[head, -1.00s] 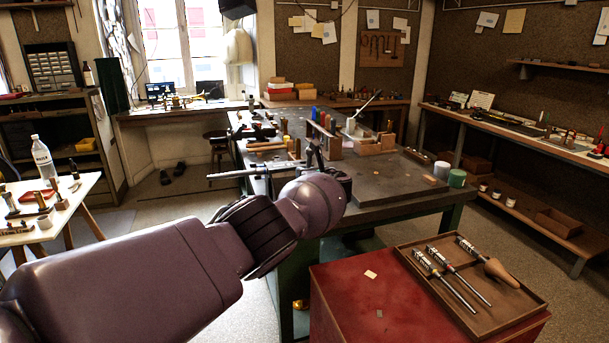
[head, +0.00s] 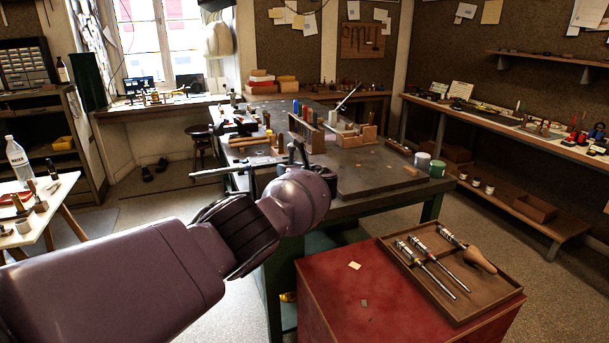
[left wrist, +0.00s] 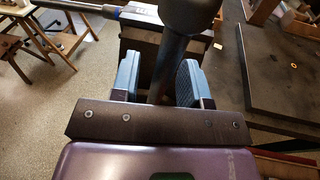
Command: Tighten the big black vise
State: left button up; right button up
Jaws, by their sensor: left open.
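The big black vise sits at the near left corner of the workbench. In the head view its upper part (head: 297,156) shows just behind my left arm, which hides most of it. In the left wrist view a dark block of the vise (left wrist: 140,40) lies beyond my fingers. A grey bar with a dark rounded end, apparently the vise handle (left wrist: 171,65), passes between the fingers. My left gripper (left wrist: 160,82) is open around this bar, with a finger on each side; I cannot tell if either touches. In the head view my wrist hides the gripper. My right gripper is not in view.
A steel rod (head: 222,172) juts left from the vise area. The workbench (head: 375,178) holds tools and wooden racks farther back. A red cabinet (head: 340,300) with a tool tray (head: 430,310) stands front right. A white table (head: 60,205) is at left.

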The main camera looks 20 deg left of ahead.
pick_arm(q)
jog(key=f+p+v, duration=0.1)
jog(key=p+v, duration=0.1)
jog(key=v, duration=0.7)
jog(key=shift+s+d+r, duration=0.3)
jog(key=shift+d+r, duration=0.05)
dwell(0.9)
